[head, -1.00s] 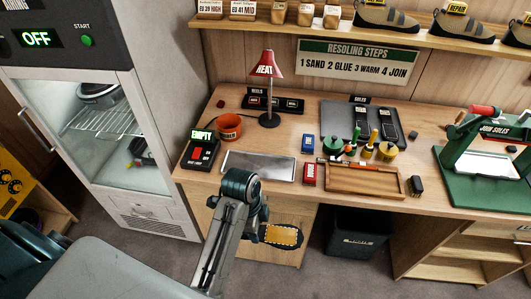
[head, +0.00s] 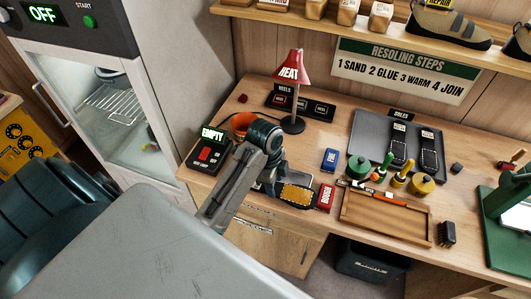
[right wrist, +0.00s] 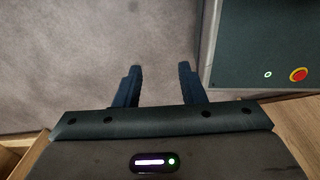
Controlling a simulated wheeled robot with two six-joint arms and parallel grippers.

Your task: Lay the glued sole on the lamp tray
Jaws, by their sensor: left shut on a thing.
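My left gripper (head: 277,178) is shut on the sole (head: 297,195), a dark piece with a yellow-tan face. The sole sticks out to the right of the gripper, over the front part of the bench, close to the red block. I cannot tell whether it touches anything below. The lamp tray, a flat metal plate in front of the red HEAT lamp (head: 292,68), is mostly hidden behind my left arm and gripper. My right gripper (right wrist: 160,68) is open and empty above the grey floor in the right wrist view.
The red block (head: 326,197), blue block (head: 330,159) and wooden tray (head: 388,218) lie to the right. A dark tray (head: 371,128) with two soles lies behind.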

